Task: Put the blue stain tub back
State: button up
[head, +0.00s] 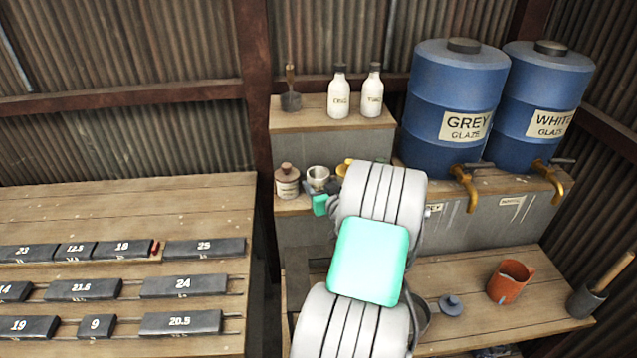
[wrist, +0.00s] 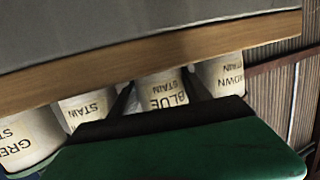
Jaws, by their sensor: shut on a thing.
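The blue stain tub (wrist: 160,98) is a pale tub with its label upside down in the wrist view. My gripper (wrist: 163,92) is shut on it, with a dark finger on each side. The tub is at the wooden shelf edge (wrist: 150,65), in the row of stain tubs; I cannot tell if it touches the shelf. The brown stain tub (wrist: 220,75) is beside it on one side. Another stain tub (wrist: 88,108) is on the other side, and the green stain tub (wrist: 28,138) beyond that. In the head view my gripper (head: 318,200) is mostly hidden by my arm.
A brown-lidded jar (head: 287,182) and a small pale cup (head: 318,178) stand close to my gripper. Two white bottles (head: 339,95) stand on the shelf above. Blue glaze barrels (head: 455,105) stand at the right. An orange jug (head: 510,282) is on the lower bench.

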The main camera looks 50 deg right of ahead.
jog(key=shift+f+b, duration=0.15)
jog(key=shift+b, duration=0.15)
jog(key=o, duration=1.2)
jog(key=shift+o, duration=0.2)
